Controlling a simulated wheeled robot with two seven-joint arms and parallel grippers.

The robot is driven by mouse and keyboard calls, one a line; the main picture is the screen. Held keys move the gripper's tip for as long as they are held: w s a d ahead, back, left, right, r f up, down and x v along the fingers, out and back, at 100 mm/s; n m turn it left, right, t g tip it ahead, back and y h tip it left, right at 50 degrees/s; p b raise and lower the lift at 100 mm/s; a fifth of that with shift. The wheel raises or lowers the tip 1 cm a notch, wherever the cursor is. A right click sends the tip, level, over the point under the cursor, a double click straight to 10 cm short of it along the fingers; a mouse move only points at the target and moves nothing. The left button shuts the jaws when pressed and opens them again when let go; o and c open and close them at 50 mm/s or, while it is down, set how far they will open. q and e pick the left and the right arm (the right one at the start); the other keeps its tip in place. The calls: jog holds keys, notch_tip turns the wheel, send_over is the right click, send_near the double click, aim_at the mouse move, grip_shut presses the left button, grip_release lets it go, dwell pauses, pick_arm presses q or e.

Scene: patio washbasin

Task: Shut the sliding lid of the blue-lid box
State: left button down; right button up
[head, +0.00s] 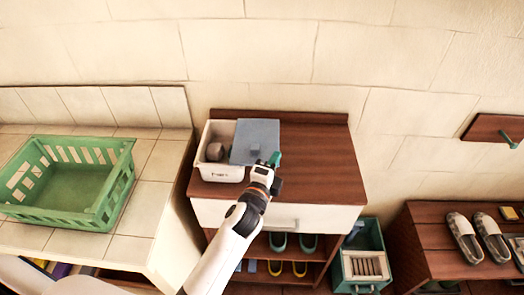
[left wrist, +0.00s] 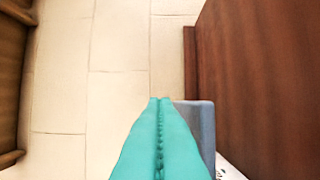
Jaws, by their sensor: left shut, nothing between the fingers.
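The white box (head: 223,173) stands on the left part of a brown cabinet top. Its blue-grey lid (head: 258,133) with a small knob is slid to the right, leaving the box's left part open. A grey-brown item (head: 215,151) shows inside. My left gripper (head: 274,159), with teal fingers, is shut and empty at the lid's right edge, near the front corner. I cannot tell whether it touches the lid. In the left wrist view the closed fingers (left wrist: 160,100) partly cover the lid (left wrist: 204,122). My right gripper is out of view.
The brown cabinet top (head: 318,165) is clear to the right of the box. A green basket (head: 72,190) stands on the tiled counter at left. A tiled wall rises behind. Shoes (head: 465,237) sit on a rack at right, and a green crate (head: 361,239) stands lower down.

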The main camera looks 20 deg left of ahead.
aim_at(262, 155)
pick_arm(q)
jog(key=shift+w+r, duration=0.15)
jog(key=shift+w, duration=0.85)
jog(key=a+p, duration=0.1)
jog(key=s+a+p, duration=0.1)
jog(key=a, duration=0.1)
jog(key=shift+s+a, duration=0.25)
jog(key=shift+a, duration=0.2)
jog(key=shift+w+d+f, duration=0.1)
jog(key=shift+f, duration=0.1)
